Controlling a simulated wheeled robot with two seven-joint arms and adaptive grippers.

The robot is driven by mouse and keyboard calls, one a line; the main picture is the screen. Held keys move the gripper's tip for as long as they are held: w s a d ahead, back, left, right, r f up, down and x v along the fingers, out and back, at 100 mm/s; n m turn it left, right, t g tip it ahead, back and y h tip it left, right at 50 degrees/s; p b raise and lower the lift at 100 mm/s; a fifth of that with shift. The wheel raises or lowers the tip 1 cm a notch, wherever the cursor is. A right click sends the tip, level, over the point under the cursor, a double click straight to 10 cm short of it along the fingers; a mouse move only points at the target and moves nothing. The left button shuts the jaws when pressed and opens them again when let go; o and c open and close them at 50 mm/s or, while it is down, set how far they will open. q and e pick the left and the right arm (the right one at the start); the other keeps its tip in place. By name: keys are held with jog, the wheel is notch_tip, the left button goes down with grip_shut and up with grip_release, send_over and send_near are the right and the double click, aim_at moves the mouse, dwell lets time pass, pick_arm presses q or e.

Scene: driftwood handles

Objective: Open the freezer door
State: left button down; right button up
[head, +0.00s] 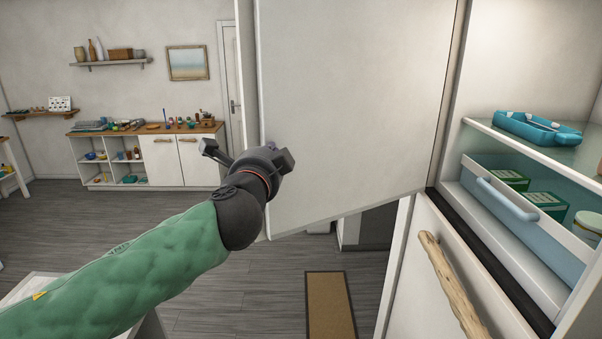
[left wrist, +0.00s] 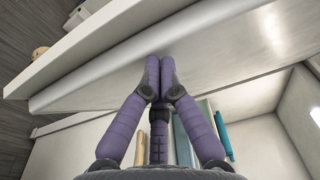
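A large white upper door (head: 350,100) stands swung open, hinged on the right beside the lit compartment. Below, a white lower door (head: 425,245) with a driftwood handle (head: 450,285) looks closed. My right gripper is not in view.
The open compartment holds a blue tray (head: 537,129) on a shelf and a pale blue drawer (head: 530,215) with green boxes. A brown mat (head: 330,305) lies on the floor. A white cabinet (head: 170,160) stands at the far wall.

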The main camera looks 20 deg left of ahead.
pick_arm(q)
jog(key=w+a+m+h+p, duration=0.1)
jog(key=w+a+p, duration=0.6)
jog(key=w+a, duration=1.2)
jog(key=shift+a+m+t+h, duration=0.3)
jog(key=shift+a+h, duration=0.3)
jog(key=shift+h, duration=0.1)
